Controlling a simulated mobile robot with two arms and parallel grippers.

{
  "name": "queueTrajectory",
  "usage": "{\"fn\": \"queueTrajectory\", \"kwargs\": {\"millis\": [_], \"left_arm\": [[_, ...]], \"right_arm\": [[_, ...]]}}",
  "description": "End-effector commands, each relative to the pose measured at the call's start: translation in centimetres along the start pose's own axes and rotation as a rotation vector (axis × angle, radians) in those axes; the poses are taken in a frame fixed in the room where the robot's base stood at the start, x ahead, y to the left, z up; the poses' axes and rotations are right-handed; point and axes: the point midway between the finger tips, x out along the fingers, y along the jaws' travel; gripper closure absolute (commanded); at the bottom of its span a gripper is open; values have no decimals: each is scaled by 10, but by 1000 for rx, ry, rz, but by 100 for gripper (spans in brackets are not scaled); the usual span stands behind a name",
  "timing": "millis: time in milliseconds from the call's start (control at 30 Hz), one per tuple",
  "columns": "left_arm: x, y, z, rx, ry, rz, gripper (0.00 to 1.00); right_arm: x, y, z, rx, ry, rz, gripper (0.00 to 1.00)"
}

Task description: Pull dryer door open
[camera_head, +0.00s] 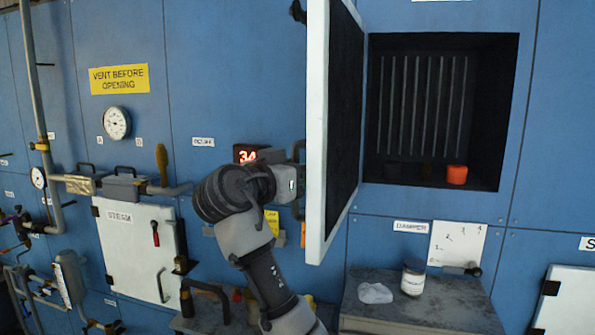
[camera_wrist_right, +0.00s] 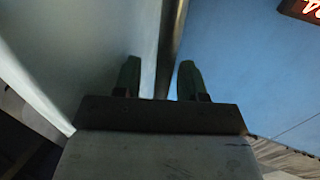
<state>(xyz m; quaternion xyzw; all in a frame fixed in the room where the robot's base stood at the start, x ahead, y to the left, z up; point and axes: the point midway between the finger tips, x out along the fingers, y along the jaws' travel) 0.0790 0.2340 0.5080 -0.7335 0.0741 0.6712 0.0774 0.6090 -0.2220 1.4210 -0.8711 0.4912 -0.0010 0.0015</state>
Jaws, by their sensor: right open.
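The dryer door (camera_head: 318,120), white-edged with a dark inner face, stands swung wide open, about edge-on in the head view. The dryer chamber (camera_head: 420,110) to its right is exposed, with vertical slats at the back. My right gripper (camera_head: 297,180) is at the door's outer side, on the left, partly hidden by its own wrist. In the right wrist view its green fingers (camera_wrist_right: 158,80) are apart, with the dark handle bar (camera_wrist_right: 171,40) running between them. Whether they touch the bar is unclear. My left gripper is not in view.
Below, a grey ledge (camera_head: 420,315) holds a jar (camera_head: 413,277) and a pale crumpled item (camera_head: 375,293). A white steam panel (camera_head: 137,250), pipes and gauges are at left. A red display (camera_head: 245,153) is beside my wrist.

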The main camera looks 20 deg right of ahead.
Motion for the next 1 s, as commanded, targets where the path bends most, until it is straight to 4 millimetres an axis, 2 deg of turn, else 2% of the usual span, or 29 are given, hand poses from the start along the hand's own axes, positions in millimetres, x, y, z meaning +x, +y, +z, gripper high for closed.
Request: {"fn": "queueTrajectory", "kwargs": {"millis": [167,300,500,700,1000], "left_arm": [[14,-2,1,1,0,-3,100],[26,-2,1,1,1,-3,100],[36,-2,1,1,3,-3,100],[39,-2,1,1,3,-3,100],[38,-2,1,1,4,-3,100]], "right_arm": [[-26,0,4,4,0,-4,59],[-56,0,4,5,0,-5,59],[-89,0,2,2,0,-2,59],[-103,1,0,0,0,1,59],[-104,0,0,-2,0,1,59]]}}
